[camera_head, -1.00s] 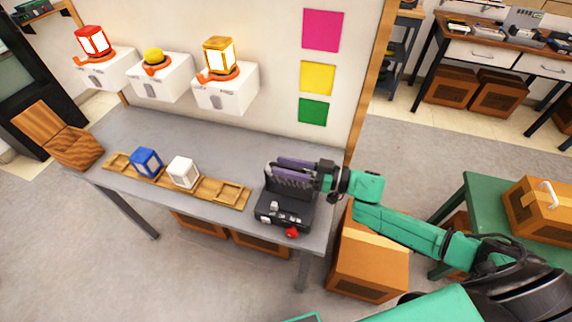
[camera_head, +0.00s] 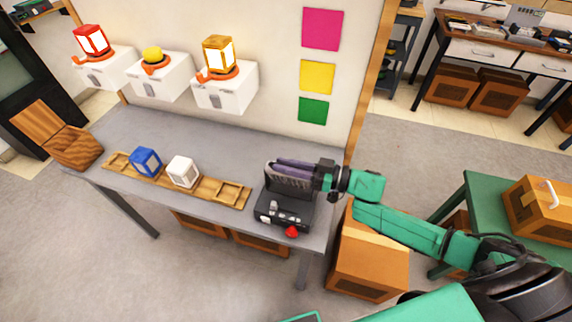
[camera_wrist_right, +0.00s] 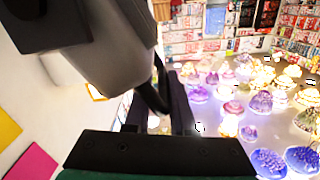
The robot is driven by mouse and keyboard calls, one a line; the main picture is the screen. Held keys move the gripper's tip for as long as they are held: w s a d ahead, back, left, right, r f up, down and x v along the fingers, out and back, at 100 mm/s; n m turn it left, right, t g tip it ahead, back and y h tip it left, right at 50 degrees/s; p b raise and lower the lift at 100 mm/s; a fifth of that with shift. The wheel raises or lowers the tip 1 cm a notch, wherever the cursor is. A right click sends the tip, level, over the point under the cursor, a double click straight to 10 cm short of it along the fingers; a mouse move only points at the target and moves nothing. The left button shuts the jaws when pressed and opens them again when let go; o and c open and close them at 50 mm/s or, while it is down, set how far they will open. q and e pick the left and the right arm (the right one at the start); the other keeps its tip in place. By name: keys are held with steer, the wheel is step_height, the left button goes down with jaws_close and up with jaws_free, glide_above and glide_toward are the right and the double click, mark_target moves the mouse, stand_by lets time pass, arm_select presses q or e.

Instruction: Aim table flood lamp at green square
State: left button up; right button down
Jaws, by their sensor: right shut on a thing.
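The table flood lamp (camera_head: 286,203) is a black box-like unit with a ribbed, purplish-grey head at its top and a red knob at its front. It stands near the right end of the grey table. The green square (camera_head: 313,111) is on the wall behind, below the yellow one. My right gripper (camera_head: 318,176) reaches in from the right and is shut on the lamp's head at its right side. In the right wrist view a grey and black body (camera_wrist_right: 110,50), probably the lamp head, fills the upper left. My left gripper is not in view.
A wooden rack (camera_head: 215,190) on the table holds a blue cube (camera_head: 146,162) and a white cube (camera_head: 183,172). Yellow (camera_head: 317,77) and pink (camera_head: 322,30) squares and several lamps on white brackets (camera_head: 225,90) are on the wall.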

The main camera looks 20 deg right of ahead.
stand_by(0.7)
steer(key=shift+w+r, duration=0.15)
steer(key=w+d+m, duration=0.1)
steer(key=w+m, duration=0.1)
steer(key=m, duration=0.1)
steer(key=shift+w+d+r, duration=0.1)
steer(key=shift+w+d, duration=0.1)
steer(key=shift+d, duration=0.15)
steer(key=c, duration=0.9)
jaws_free()
steer(key=shift+d, duration=0.1)
